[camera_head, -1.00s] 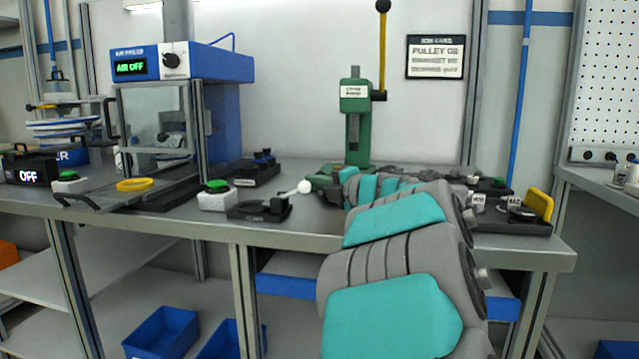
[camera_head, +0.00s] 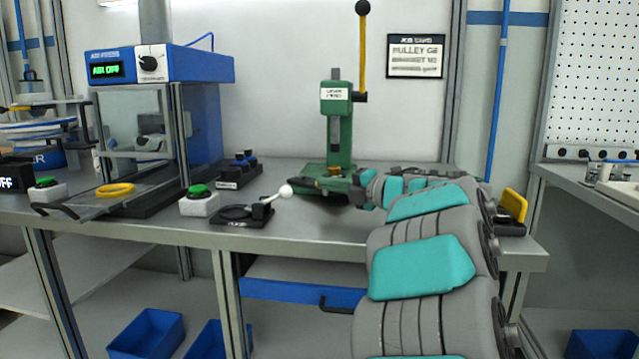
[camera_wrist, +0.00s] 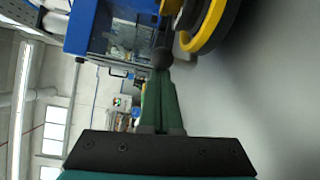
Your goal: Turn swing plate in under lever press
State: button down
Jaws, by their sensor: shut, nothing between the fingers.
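The green lever press (camera_head: 340,130) stands at the back of the bench, with a yellow lever (camera_head: 363,55) raised upright and topped by a black ball. My gripper (camera_head: 352,184) is low at the right side of the press base; my arm partly hides that area. In the wrist view my gripper (camera_wrist: 160,85) is shut and empty, its green fingers together. A dark ball knob (camera_wrist: 162,58) shows at or just beyond the fingertips; contact is unclear. Beside it is a dark round part with a yellow rim (camera_wrist: 212,28), possibly the swing plate. Its position under the press is unclear.
A blue air press (camera_head: 160,68) with a guarded frame stands to the left. A green button box (camera_head: 199,200) and a black fixture with a white ball handle (camera_head: 245,213) sit at the front edge. A yellow part (camera_head: 512,205) stands at the right end.

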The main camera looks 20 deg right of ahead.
jog(key=v, duration=0.7)
jog(key=shift+s+d+b, duration=0.15)
jog(key=shift+s+b, duration=0.2)
jog(key=shift+w+f, duration=0.1)
